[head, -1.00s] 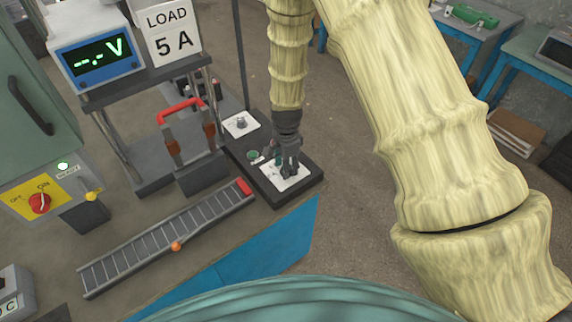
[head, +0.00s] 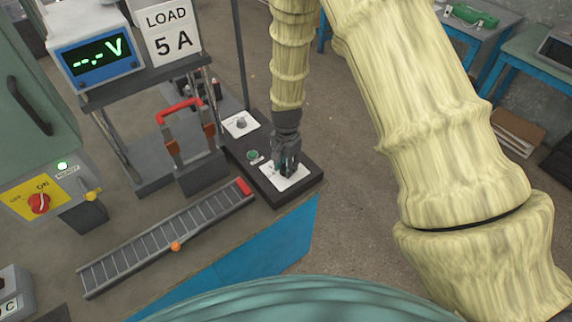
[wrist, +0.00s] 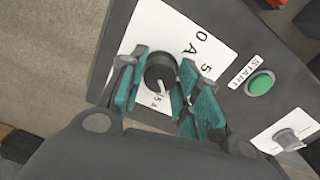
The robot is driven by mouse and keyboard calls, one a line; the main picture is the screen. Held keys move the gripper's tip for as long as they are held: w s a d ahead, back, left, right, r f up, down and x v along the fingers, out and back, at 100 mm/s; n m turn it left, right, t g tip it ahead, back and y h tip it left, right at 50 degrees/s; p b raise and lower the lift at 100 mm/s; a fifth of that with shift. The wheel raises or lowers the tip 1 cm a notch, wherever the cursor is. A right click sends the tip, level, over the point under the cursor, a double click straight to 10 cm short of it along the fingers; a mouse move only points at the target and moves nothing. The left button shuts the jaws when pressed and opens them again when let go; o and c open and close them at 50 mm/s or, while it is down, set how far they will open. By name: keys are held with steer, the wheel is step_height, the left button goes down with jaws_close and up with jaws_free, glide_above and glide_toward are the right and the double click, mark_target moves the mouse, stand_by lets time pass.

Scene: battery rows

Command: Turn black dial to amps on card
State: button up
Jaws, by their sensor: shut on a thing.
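The card (head: 165,32) stands above the bench beside the meter and reads "LOAD 5 A". The black dial (wrist: 161,72) sits on a white plate (wrist: 190,35) marked with 0, 5 and A. Its white pointer line is toward the lower part of the dial in the wrist view, near a small "5 A" mark. My gripper (wrist: 157,85) has its teal finger pads on either side of the dial and is shut on it. In the head view my gripper (head: 287,165) points down over the plate and hides the dial.
A green START button (wrist: 260,83) and a grey knob (wrist: 288,139) share the black panel. A ladder-like rail (head: 165,240) with an orange ball lies in front.

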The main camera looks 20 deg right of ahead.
steer(key=n, duration=1.2)
steer(key=shift+n, duration=0.4)
stand_by(0.3)
steer(key=o, duration=1)
steer(key=shift+d, duration=0.1)
steer(key=shift+o, duration=0.2)
steer(key=shift+r, duration=0.1)
step_height(320, 180, up, 12)
